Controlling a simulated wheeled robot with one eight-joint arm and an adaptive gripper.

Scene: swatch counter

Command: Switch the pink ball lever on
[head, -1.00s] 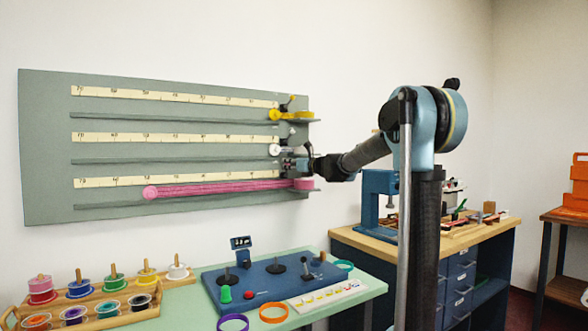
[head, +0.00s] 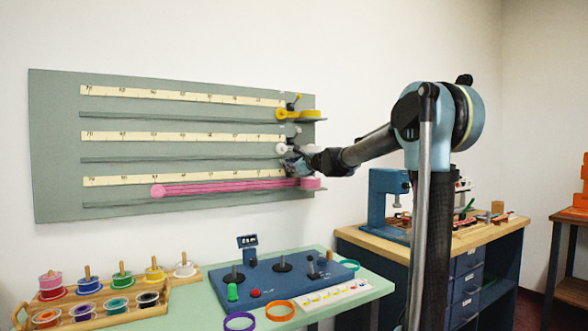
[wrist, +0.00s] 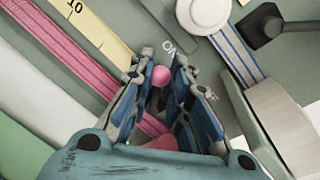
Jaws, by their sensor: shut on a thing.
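The pink ball (wrist: 161,76) of the lever shows in the wrist view between my fingertips, just below the "ON" lettering on the green-grey board. My gripper (wrist: 160,80) is shut on it; the gripper also shows in the head view (head: 296,166), at the right end of the board's lowest row. The pink ball is hidden by my gripper in the head view. The lever's shaft is mostly hidden by my fingers. A pink ribbon (head: 225,188) runs along the lowest row, from a round pink end at the left to a pink spool (head: 311,183) at the right.
Above, the board (head: 55,150) carries a white lever and spool and a yellow lever (head: 289,113) with its spool (head: 308,113). Below stand a blue control panel (head: 300,276) and a rack of coloured spools (head: 110,305). A wooden workbench (head: 400,245) is at the right.

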